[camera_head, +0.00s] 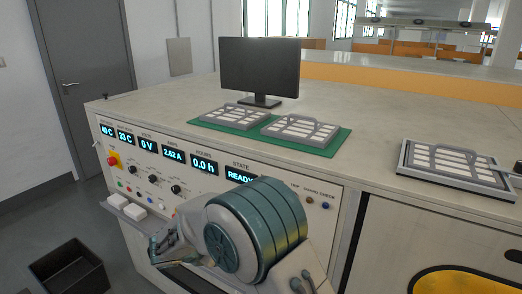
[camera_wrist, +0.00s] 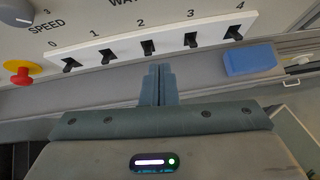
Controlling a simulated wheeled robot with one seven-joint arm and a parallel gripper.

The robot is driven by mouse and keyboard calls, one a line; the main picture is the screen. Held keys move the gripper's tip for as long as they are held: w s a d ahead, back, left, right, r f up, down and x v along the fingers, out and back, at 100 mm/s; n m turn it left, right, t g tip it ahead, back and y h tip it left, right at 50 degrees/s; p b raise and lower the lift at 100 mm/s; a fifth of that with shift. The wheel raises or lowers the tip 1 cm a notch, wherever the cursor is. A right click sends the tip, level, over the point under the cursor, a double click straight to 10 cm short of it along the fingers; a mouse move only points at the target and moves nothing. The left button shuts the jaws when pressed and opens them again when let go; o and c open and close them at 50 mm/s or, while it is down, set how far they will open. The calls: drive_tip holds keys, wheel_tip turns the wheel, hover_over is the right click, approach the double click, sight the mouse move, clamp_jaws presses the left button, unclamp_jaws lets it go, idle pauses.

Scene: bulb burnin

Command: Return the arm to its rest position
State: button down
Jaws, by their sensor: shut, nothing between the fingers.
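My gripper shows in the wrist view (camera_wrist: 160,72), its two fingers closed together with nothing between them. The fingertips are just below the row of black toggle switches (camera_wrist: 143,57) on the panel, near the ones marked 1 to 3. Whether they touch the panel I cannot tell. In the head view my arm is bent in front of the bench's control panel (camera_head: 140,165), with the gripper end low at the left of the big grey-green joint, partly hidden by it.
A red button (camera_wrist: 18,72) and a blue block (camera_wrist: 250,62) flank the fingers. The bench top carries a monitor (camera_head: 258,68), two trays on a green mat (camera_head: 330,148) and another tray (camera_head: 458,185) at right. A black bin (camera_head: 85,282) stands on the floor at left.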

drive_tip(key=s+d+r+m+g, duration=0.2)
drive_tip(key=s+d+r+m, duration=0.1)
drive_tip(key=d+m, duration=0.3)
drive_tip(key=s+d+r+m+g, duration=0.1)
drive_tip(key=s+d+r+m, duration=0.2)
drive_tip(key=d, duration=0.6)
drive_tip(key=s+d+r+m+g, duration=0.2)
drive_tip(key=d+r+m, duration=0.25)
drive_tip(key=d, duration=0.25)
drive_tip(key=s+d+r+m+y, duration=0.1)
drive_tip(key=s+d+m, duration=0.3)
drive_tip(key=s+m, duration=0.4)
drive_tip(key=s+d+r+m+g+y+p, duration=0.1)
drive_tip(key=s+d+m+y, duration=0.3)
drive_tip(key=s+m, duration=0.4)
drive_tip(key=shift+s+d+r, duration=0.15)
drive_tip(key=shift+d+r, duration=0.05)
drive_tip(key=shift+d, duration=0.25)
